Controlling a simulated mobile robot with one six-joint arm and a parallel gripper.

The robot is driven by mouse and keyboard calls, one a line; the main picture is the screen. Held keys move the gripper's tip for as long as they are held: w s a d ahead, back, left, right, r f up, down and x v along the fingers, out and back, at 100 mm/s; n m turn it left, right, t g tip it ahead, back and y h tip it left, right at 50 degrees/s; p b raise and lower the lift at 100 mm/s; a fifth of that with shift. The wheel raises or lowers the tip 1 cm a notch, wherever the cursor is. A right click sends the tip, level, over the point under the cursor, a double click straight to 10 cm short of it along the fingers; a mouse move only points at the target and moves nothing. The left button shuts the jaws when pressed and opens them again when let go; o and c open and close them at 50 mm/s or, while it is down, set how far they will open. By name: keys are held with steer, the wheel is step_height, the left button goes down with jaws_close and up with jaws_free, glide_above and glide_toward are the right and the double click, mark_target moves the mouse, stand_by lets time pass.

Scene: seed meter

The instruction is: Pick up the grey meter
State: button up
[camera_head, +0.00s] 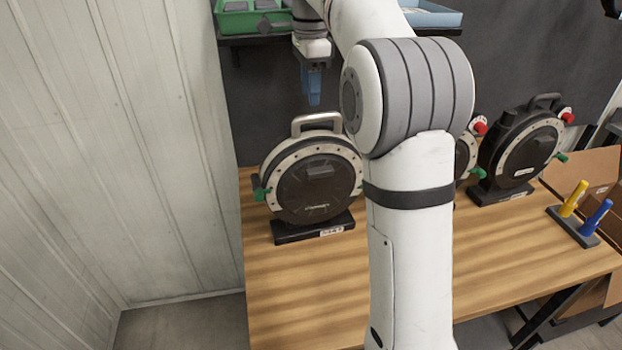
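A round seed meter (307,190) stands upright on a black base at the left of the wooden table. It has a grey handle on top, a light grey ring, a dark face and green knobs. My gripper (313,100), with blue fingers, points down just above and behind its handle in the picture. The fingers appear apart from the handle. Their opening cannot be made out from this angle. A second meter (464,158) is mostly hidden by my arm; part of its ring and a red and a green knob show. A third meter (524,155) at the right has a black handle.
A stand (575,232) with a yellow and a blue handle sits at the table's right. A green bin (250,20) and a blue tray (432,17) are on a shelf behind. A pale wall (110,150) rises at left. The front of the table (300,290) is clear.

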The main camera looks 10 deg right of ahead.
mark_target(313, 116)
steer(key=f, duration=0.7)
steer(key=shift+d+f, duration=0.25)
steer(key=shift+d, duration=0.05)
steer(key=shift+c, duration=0.4)
jaws_close()
stand_by(0.6)
steer(key=shift+w+r, duration=0.15)
steer(key=shift+r, duration=0.05)
